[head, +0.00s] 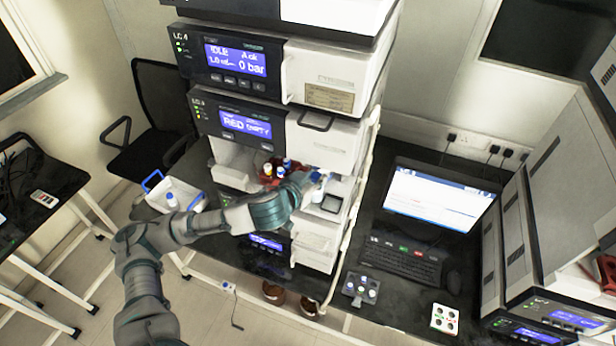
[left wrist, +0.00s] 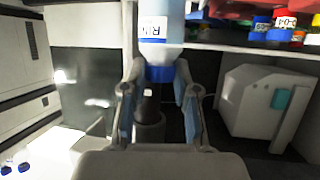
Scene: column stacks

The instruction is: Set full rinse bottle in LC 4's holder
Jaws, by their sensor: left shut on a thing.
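The rinse bottle (left wrist: 160,40) is pale and translucent, with a white label reading "RIN" and a blue band (left wrist: 160,73) at the gripper. My left gripper (left wrist: 160,100) is shut on it, with a finger on each side of the band. In the head view my left gripper (head: 308,186) is at the front of the middle stack, and the bottle (head: 320,190) shows only in part beyond it. The LC 4 unit (head: 235,60) is high on this stack, its screen reading IDLE and 0 bar. I cannot make out its holder for certain. A dark round cup (left wrist: 150,130) lies beyond the fingers.
Red holders with small bottles (head: 275,170) stand left of the gripper. A white tub with blue handles (head: 172,195) is further left. A tube (head: 355,200) runs down the stack's right edge.

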